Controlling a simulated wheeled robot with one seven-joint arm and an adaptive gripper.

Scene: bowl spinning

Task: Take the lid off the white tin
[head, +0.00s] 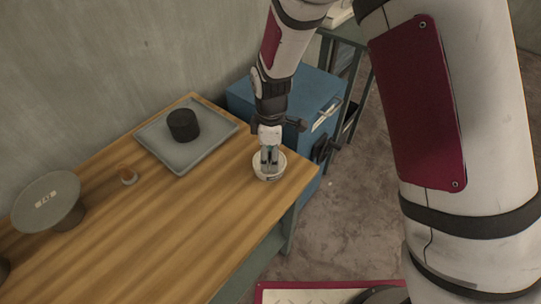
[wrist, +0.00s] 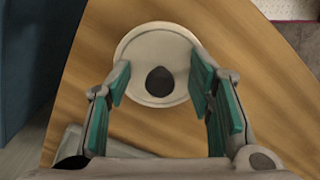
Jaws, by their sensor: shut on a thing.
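The white tin (head: 268,177) stands on the wooden table near its right corner. Its round pale lid (wrist: 140,50) with a dark knob (wrist: 160,81) fills the middle of the wrist view. My gripper (head: 269,156) points down over the tin. In the wrist view its green-padded fingers (wrist: 160,82) are at opposite sides of the lid, shut on its rim, with the knob between them and clear of both. The lid hides most of the tin's body in the wrist view. I cannot tell whether the lid is raised from the tin.
A grey tray (head: 160,151) with a black cylinder (head: 183,125) lies at the back. A blue cabinet (head: 300,92) stands beyond the table. The table's front middle is clear.

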